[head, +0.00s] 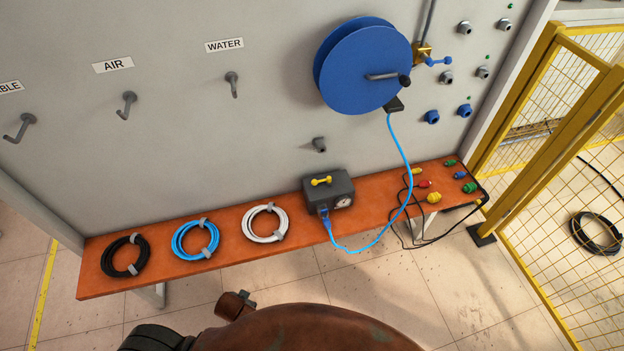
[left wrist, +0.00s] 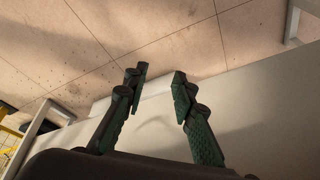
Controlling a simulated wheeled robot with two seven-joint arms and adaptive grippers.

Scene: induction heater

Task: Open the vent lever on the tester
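The tester (head: 330,194) is a dark grey box with a round gauge, standing on the orange bench below the wall. A yellow lever (head: 321,181) lies across its top; I take it for the vent lever. A blue hose (head: 396,220) runs from a blue fitting (head: 325,213) on the tester's front up to the blue reel. My left gripper (left wrist: 159,84) shows in the left wrist view with its green-padded fingers apart and nothing between them, facing the floor and a pale panel. No gripper shows in the head view, and the tester is not in the left wrist view.
Coiled black (head: 125,256), blue (head: 195,240) and white (head: 265,223) hoses lie on the bench (head: 226,254) left of the tester. Coloured connectors (head: 433,197) and black cables lie to its right. The blue reel (head: 362,67) hangs above. A yellow mesh fence (head: 559,200) stands at right.

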